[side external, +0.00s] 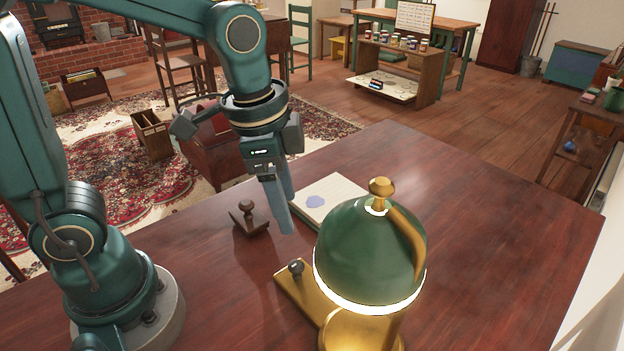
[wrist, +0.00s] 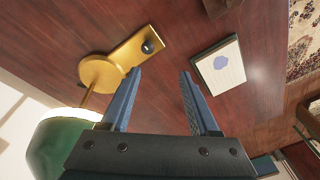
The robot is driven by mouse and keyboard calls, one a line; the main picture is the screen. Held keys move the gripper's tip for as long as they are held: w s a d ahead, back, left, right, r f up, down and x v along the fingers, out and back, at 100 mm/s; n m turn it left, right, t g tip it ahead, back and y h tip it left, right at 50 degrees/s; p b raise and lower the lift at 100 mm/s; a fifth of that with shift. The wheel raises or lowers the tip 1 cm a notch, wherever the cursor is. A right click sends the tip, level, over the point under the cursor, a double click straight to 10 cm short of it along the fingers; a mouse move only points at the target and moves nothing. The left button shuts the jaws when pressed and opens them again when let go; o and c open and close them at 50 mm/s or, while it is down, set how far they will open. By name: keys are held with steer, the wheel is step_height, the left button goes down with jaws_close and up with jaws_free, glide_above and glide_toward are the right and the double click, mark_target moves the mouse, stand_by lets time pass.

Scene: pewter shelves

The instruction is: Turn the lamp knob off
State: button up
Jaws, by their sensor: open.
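The lamp (side external: 370,250) has a green dome shade with a lit white rim, a brass arm and a brass base (side external: 306,296). The dark round knob (side external: 296,267) stands on the left end of the base's flat plate. In the wrist view the knob (wrist: 148,47) shows on the brass plate (wrist: 126,54), beyond and left of my fingers, and the shade (wrist: 58,150) is at lower left. My gripper (side external: 284,218) is open and empty, pointing down above the table, behind the knob in the side view. The wrist view shows its two blue fingers (wrist: 160,73) apart, not touching the knob.
A dark stamp (side external: 249,217) stands on the table left of my gripper. A notepad (side external: 328,198) with a blue blot lies behind it and also shows in the wrist view (wrist: 221,66). The tabletop (side external: 500,230) right of the lamp is clear.

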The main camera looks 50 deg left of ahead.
mark_target(296, 264)
steer(key=shift+m+g, duration=0.5)
steer(key=shift+g, duration=0.4)
steer(key=f, duration=0.1)
steer(key=d+f, duration=0.1)
steer(key=f, duration=0.2)
steer(key=shift+w+d, duration=0.25)
steer(key=shift+d, duration=0.05)
steer(key=shift+s+f, duration=0.15)
steer(key=shift+f, duration=0.15)
steer(key=shift+d+f, duration=0.1)
steer(key=shift+f, duration=2.45)
jaws_close()
